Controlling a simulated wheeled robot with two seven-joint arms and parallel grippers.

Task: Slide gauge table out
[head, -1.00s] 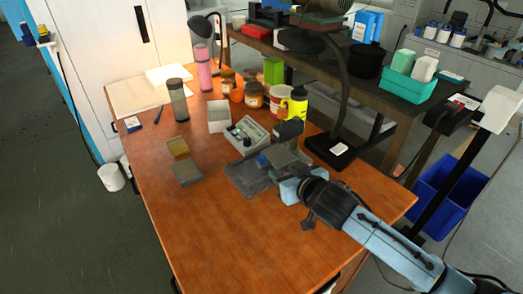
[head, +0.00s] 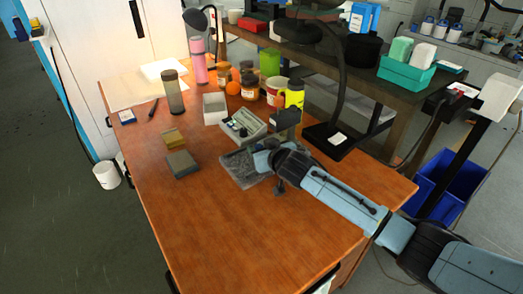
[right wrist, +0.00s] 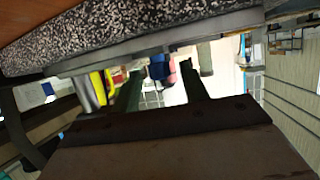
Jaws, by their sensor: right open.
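A dark speckled granite slab (head: 240,168), which looks like the base of the gauge table, lies on the wooden bench. In the right wrist view the slab (right wrist: 130,30) fills the upper left, with a plain grey edge along it. My right gripper (right wrist: 160,85) is open, its two dark fingers apart beside the slab's edge. A small blue piece (right wrist: 158,68) shows between the fingers; I cannot tell whether they touch it. In the head view my right wrist covers the slab's right part and hides the fingertips. My left gripper is not in view.
A grey box with small parts (head: 243,125), a dark block (head: 285,118) and a black lamp base (head: 328,140) stand close behind the slab. Jars (head: 250,88), a yellow bottle (head: 294,93) and a grey-topped box (head: 181,163) are nearby. The bench front (head: 230,235) is clear.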

